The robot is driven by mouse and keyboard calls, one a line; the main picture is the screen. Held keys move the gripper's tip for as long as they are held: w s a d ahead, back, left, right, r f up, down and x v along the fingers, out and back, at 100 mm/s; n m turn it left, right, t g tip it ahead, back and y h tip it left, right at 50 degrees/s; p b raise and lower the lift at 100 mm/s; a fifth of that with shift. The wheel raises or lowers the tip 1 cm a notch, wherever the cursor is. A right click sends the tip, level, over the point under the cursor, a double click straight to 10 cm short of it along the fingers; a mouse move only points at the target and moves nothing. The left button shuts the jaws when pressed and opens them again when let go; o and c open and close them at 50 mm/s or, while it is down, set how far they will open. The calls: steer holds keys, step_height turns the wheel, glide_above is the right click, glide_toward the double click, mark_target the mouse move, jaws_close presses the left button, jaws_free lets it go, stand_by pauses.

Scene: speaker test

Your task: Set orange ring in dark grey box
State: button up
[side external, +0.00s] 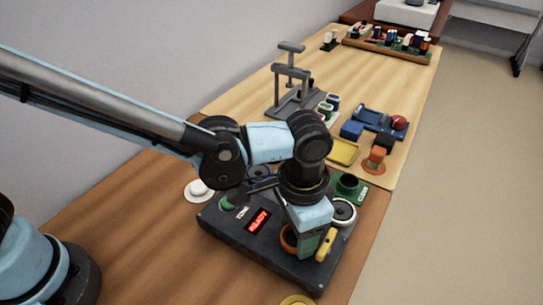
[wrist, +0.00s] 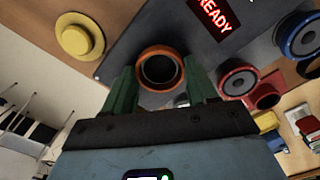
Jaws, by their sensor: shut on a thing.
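My gripper (side external: 309,244) points down over the front right part of a dark grey slab-like box (side external: 232,233) with a red READY display. An orange ring (side external: 288,239) with a dark inside shows beside the fingers, partly hidden by them. In the wrist view the orange ring (wrist: 160,54) sits between the two green fingers of my gripper (wrist: 163,88), which are shut on it. The box's dark top (wrist: 190,52) lies behind it. I cannot tell whether the ring touches the box. A small black box (side external: 384,142) stands farther back on the light mat.
A yellow disc (side external: 297,300) lies by the box's front edge and a white knob (side external: 199,189) by its left. A grey round part (side external: 343,212) and a yellow piece (side external: 326,244) are close to my gripper. A grey press stand (side external: 291,80) and a blue tray (side external: 377,120) stand behind.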

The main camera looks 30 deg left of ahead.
steer(key=shift+f, duration=0.15)
stand_by(0.4)
steer(key=o, duration=0.9)
steer(key=shift+o, duration=0.8)
steer(key=shift+d, duration=0.1)
steer(key=shift+s, duration=0.1)
step_height(320, 180, up, 8)
steer(key=shift+f, duration=0.25)
